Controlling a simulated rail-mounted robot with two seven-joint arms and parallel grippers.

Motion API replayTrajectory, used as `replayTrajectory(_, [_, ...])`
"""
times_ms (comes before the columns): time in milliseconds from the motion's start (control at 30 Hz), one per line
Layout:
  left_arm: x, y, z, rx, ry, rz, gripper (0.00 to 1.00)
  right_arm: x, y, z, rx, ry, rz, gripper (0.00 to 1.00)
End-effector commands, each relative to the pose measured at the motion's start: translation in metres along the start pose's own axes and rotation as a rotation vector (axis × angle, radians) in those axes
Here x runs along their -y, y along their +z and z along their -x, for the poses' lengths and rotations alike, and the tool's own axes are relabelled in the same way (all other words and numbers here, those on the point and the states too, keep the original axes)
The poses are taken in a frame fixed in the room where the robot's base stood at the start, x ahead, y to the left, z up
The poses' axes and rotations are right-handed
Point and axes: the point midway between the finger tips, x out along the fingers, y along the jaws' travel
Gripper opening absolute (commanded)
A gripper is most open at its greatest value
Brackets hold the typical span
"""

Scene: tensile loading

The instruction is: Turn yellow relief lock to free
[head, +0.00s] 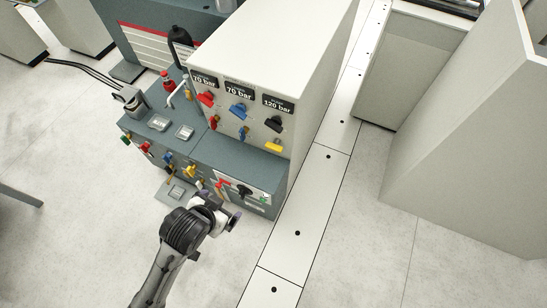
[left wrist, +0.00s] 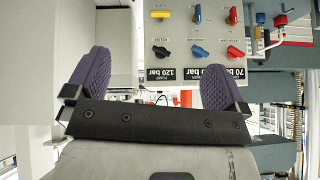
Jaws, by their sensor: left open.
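A yellow handle (head: 273,146) sits low on the front of the pale valve cabinet (head: 270,60), below a black knob (head: 274,123) and the 120 bar display (head: 278,104). In the left wrist view, which is upside down, the yellow handle (left wrist: 160,14) lies crosswise at the top. Its label is too small to read. My left gripper (head: 222,212) is in front of the lower bench, apart from the cabinet. Its two purple pads are spread wide with nothing between them in the left wrist view (left wrist: 153,85). My right gripper is not in view.
Red (head: 206,98) and blue (head: 238,110) knobs sit left of the black one, with smaller red and blue handles below. The grey lower bench (head: 235,165) juts out beneath, carrying a black rotary switch (head: 245,190) and several small valves.

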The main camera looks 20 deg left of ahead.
Motion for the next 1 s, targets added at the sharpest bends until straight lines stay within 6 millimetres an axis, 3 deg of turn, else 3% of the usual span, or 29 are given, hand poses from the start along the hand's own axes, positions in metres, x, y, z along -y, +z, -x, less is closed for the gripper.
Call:
replayTrajectory(33, [-0.002, 0.011, -0.031, -0.015, -0.007, -0.008, 1.0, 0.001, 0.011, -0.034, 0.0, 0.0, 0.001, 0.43])
replayTrajectory(667, [0.012, 0.034, -0.237, -0.118, -0.174, -0.1, 1.0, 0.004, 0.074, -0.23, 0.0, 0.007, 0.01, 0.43])
replayTrajectory(867, [0.026, 0.033, -0.312, -0.195, -0.274, -0.119, 1.0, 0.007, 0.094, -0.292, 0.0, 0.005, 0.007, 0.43])
replayTrajectory(1000, [0.041, 0.028, -0.377, -0.303, -0.368, -0.115, 1.0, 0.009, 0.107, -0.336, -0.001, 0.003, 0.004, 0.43])
